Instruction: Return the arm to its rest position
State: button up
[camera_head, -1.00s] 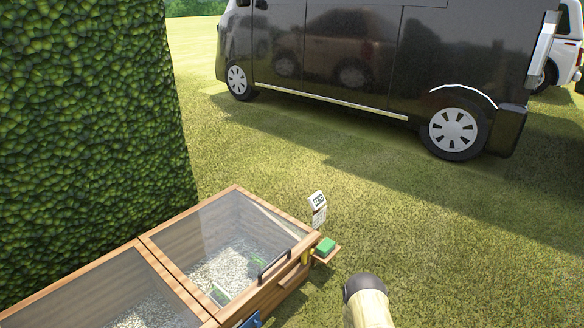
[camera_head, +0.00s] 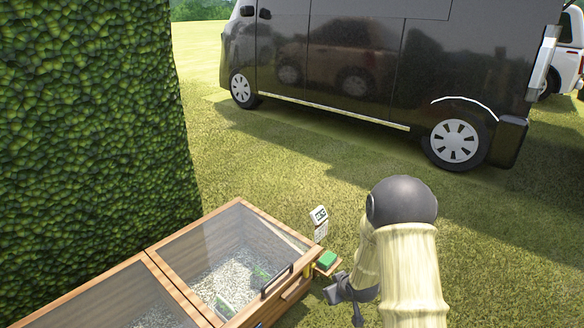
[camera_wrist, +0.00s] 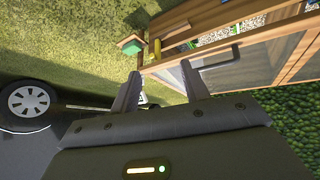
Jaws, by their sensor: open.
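My arm rises at the lower right of the head view, bent at a dark elbow, with my gripper (camera_head: 345,298) low beside the right end of a wooden cold frame (camera_head: 196,296). In the wrist view my gripper (camera_wrist: 160,82) has its two fingers apart with nothing seen between them. The cold frame (camera_wrist: 172,68) lies beyond the fingertips there, and its handle (camera_wrist: 215,64) shows close to the right finger. The cold frame's clear lid (camera_head: 225,250) looks closed over pale gravel.
A green block (camera_head: 327,259) sits on a small side shelf by a white display (camera_head: 319,215). A tall hedge (camera_head: 90,130) stands at left. A black van (camera_head: 370,75) is parked behind on the grass. Open grass (camera_head: 500,230) lies to the right.

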jog(key=s+d+r+m+g+h+p, duration=0.2)
jog(key=s+r+m+g+p, duration=0.3)
jog(key=s+r, duration=1.8)
notch_tip(320, 180, up, 37)
jog(key=p, duration=3.8)
jog(key=shift+s+r+m+t, duration=0.15)
jog(key=shift+m+t, duration=0.15)
jog(key=shift+d, duration=0.1)
